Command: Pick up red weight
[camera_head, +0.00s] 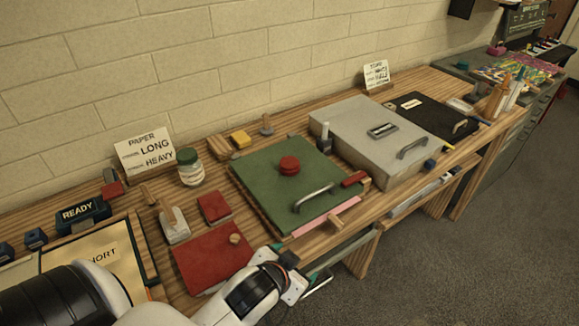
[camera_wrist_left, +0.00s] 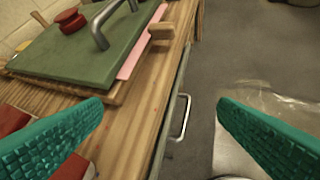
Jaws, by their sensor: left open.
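A red round weight (camera_head: 289,166) sits on the green board (camera_head: 262,180), left of and behind its grey bar handle (camera_head: 314,198). In the left wrist view the red weight (camera_wrist_left: 70,20) shows at the upper left on the green board (camera_wrist_left: 95,60). My left gripper (camera_head: 296,263) is at the table's front edge, nearer than the green board and apart from the weight. Its teal fingers (camera_wrist_left: 160,112) are spread wide with nothing between them. My right gripper is not in view.
A red board with a knob (camera_head: 213,264) lies left of my left gripper, with a smaller red block (camera_head: 214,207) behind it. A grey lidded case (camera_head: 370,130) stands right of the green board. A jar (camera_head: 189,168) stands behind. A drawer handle (camera_wrist_left: 181,118) sticks out below the table edge.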

